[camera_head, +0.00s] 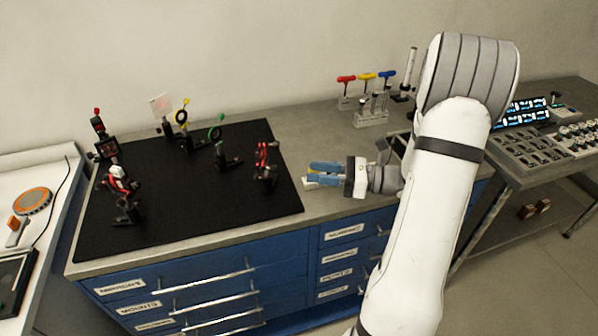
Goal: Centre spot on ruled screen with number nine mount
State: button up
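A small pale panel (160,104), which may be the ruled screen, stands on a post at the back of the black breadboard (200,225). No ruling or spot is readable on it. No number nine is legible. My gripper (312,172) points left, just right of the board. Its blue fingers look apart, with a small yellow-and-white item (309,183) by the tips, apparently under them.
A rack of red, yellow and blue T-handled tools (362,92) stands at the back. A post (407,75) is beside it. A cart with trays and blue displays (530,110) is at the right. A white side table (35,165) is at the left. Drawers (210,290) front the bench.

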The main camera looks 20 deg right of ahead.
aim_at(276, 168)
jog(key=p+x, duration=0.1)
jog(key=x, duration=0.8)
jog(key=shift+a+p, duration=0.3)
jog(key=shift+a, duration=0.15)
grip_shut()
